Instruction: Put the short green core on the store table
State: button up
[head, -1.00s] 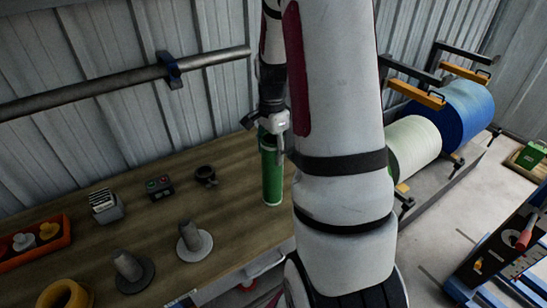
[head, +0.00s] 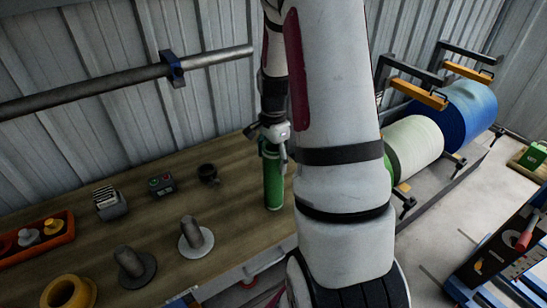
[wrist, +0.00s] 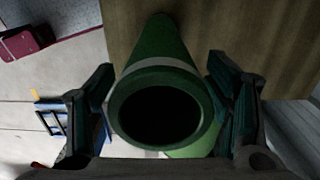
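The green core (head: 273,182) is upright below my gripper (head: 272,142) at the right part of the wooden table (head: 235,235). In the wrist view the core (wrist: 165,55) points away from the camera, its dark open end close up. The fingers of my gripper (wrist: 163,100) stand on both sides of this end and appear shut on it. The core's foot is at or just over the tabletop; contact is not clear. I cannot tell whether this wooden table is the store table.
Two grey spindles (head: 192,235) on round bases stand along the table's front. A black ring (head: 208,173), a small button box (head: 161,185), an orange tray (head: 40,243) and a yellow ring (head: 68,292) are further left. White (head: 412,148) and blue (head: 468,110) rolls stand right.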

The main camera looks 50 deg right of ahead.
notch_tip(320, 180, up, 12)
jog(key=b, duration=0.2)
jog(key=s+a+r+n+t, duration=0.25)
jog(key=a+r+n, duration=0.75)
jog(key=a, duration=0.5)
jog(key=s+a+r+n+t, duration=0.3)
jog(key=s+a+n, duration=0.6)
jog(key=a+n, duration=0.2)
jog(key=shift+s, duration=0.3)
jog(key=shift+a, duration=0.1)
jog(key=shift+c, duration=0.2)
